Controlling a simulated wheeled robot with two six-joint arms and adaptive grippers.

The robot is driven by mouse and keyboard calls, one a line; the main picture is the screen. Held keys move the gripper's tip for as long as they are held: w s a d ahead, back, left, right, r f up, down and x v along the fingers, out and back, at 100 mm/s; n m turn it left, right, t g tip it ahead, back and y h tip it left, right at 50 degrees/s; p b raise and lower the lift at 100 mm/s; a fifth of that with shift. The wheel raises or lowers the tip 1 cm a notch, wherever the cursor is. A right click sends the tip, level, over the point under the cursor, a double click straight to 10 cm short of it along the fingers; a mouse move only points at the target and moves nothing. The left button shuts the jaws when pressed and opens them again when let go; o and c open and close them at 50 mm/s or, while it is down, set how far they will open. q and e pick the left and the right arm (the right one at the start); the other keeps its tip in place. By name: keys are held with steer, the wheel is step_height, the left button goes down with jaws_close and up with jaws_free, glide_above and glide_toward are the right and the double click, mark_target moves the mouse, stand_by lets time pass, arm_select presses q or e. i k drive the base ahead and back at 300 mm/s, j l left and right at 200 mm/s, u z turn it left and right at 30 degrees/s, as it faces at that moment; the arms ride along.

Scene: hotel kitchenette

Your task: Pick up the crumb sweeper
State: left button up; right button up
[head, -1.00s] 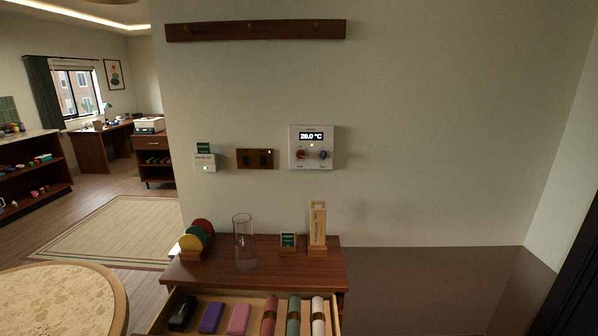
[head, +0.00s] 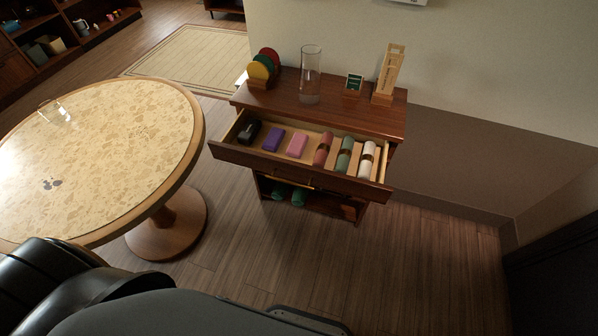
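A small black object (head: 249,131), which looks like the crumb sweeper, lies at the left end of the open drawer (head: 288,174) of a dark wooden cabinet. Beside it to the right lie a purple folded item (head: 273,139) and a pink one (head: 297,145). Neither of my grippers is in view. Only dark and grey parts of my own body show along the bottom edge.
A round table (head: 110,150) with a glass (head: 54,112) stands left of the cabinet. Rolled napkins (head: 345,155) fill the drawer's right half. A glass vase (head: 311,75), coasters (head: 262,68) and a wooden holder (head: 390,72) stand on the cabinet top. Floor is clear in front.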

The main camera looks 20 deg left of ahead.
mark_target(249, 133)
steer(key=u, duration=1.35)
